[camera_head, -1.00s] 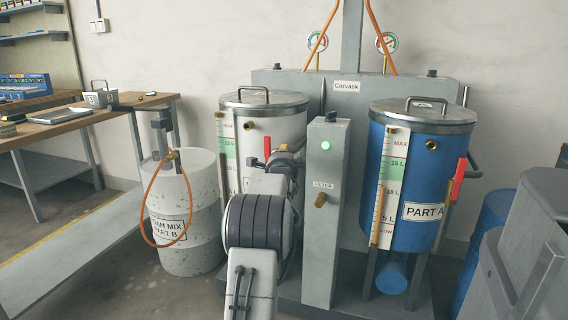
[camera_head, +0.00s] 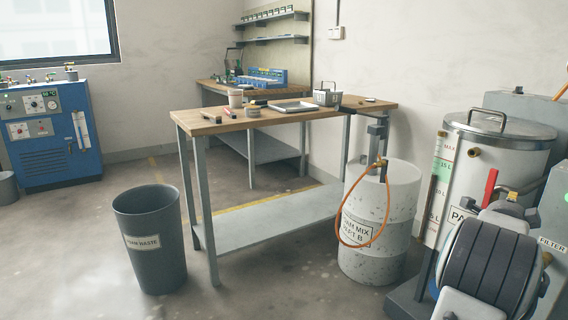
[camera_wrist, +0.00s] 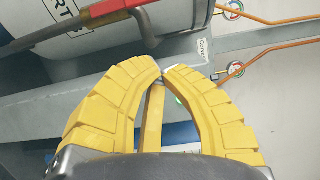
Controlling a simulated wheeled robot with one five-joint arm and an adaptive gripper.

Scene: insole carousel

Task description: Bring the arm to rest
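My arm (camera_head: 490,262) shows at the lower right of the head view, in front of the white tank (camera_head: 487,155). My gripper is out of sight there. In the wrist view my gripper (camera_wrist: 162,71) has two yellow ribbed fingers. They bow inward and their tips are together, with nothing visibly held between them. A narrow yellowish strip shows behind the fingers; I cannot tell how far off it is. A red lever (camera_wrist: 72,25) and a partly readable label lie beyond the left finger.
The speckled drum (camera_head: 400,205) with an orange hose stands left of my arm. A wooden workbench (camera_head: 225,122) stands left of it, with a grey waste bin (camera_head: 152,262) in front. A blue machine (camera_head: 48,135) is at far left. Open floor lies between machine and bin.

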